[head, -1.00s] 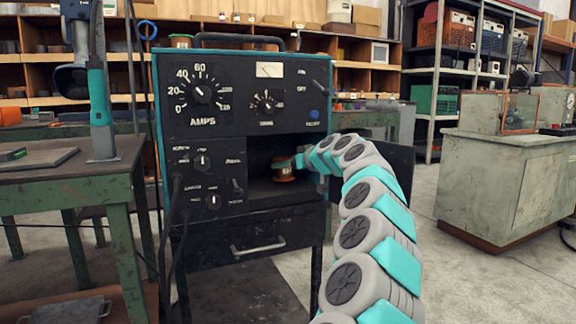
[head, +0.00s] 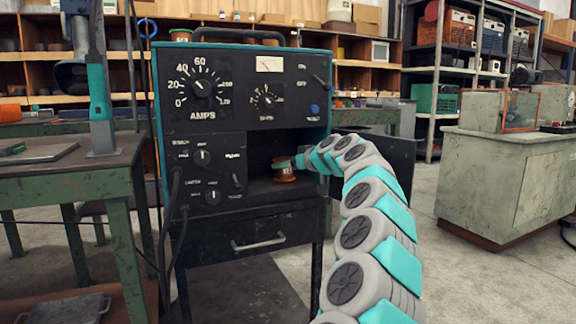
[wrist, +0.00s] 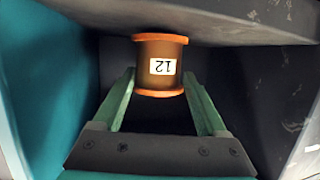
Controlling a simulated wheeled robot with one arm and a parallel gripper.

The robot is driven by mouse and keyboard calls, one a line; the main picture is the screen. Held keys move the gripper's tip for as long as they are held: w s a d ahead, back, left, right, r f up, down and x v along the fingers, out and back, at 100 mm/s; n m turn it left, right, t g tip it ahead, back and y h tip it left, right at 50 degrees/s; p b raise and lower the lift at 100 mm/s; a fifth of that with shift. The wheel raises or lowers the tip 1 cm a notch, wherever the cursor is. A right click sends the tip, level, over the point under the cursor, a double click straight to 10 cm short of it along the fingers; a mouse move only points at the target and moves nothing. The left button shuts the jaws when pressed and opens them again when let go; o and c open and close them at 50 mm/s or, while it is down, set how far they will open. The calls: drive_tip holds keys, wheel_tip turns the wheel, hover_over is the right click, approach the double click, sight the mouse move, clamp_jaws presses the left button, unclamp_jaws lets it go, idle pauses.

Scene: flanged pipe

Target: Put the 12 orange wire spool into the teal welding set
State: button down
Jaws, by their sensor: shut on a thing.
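The orange wire spool (head: 284,171) is inside the open compartment of the teal-sided welding set (head: 250,58). In the wrist view the spool (wrist: 160,65) has orange rims, a brown winding and a white label reading 12, upside down in that picture. My gripper (wrist: 158,85) is shut on the spool, with one green finger on each side of it. In the head view my gripper (head: 298,162) reaches into the compartment from the right. The spool is close to the compartment floor; I cannot tell whether it touches.
The compartment walls are close around my gripper. An open dark door (head: 388,165) stands at the right of the welding set. A green workbench (head: 70,175) is at the left and a grey-green cabinet (head: 510,185) at the right. Open floor lies between the set and the cabinet.

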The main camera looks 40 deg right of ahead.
drive_tip(key=shift+f+b, duration=0.3)
unclamp_jaws()
drive_tip(key=a+f+b+v, duration=0.1)
drive_tip(key=b+v, duration=0.1)
drive_tip(key=v, duration=0.7)
drive_tip(key=s+a+f+b+v, duration=0.1)
drive_tip(key=f+b+v, duration=0.1)
drive_tip(key=v, duration=0.8)
drive_tip(key=shift+a+f+b, duration=0.15)
drive_tip(key=shift+a+b, duration=0.05)
drive_tip(key=shift+b, duration=0.4)
idle(0.5)
idle(0.4)
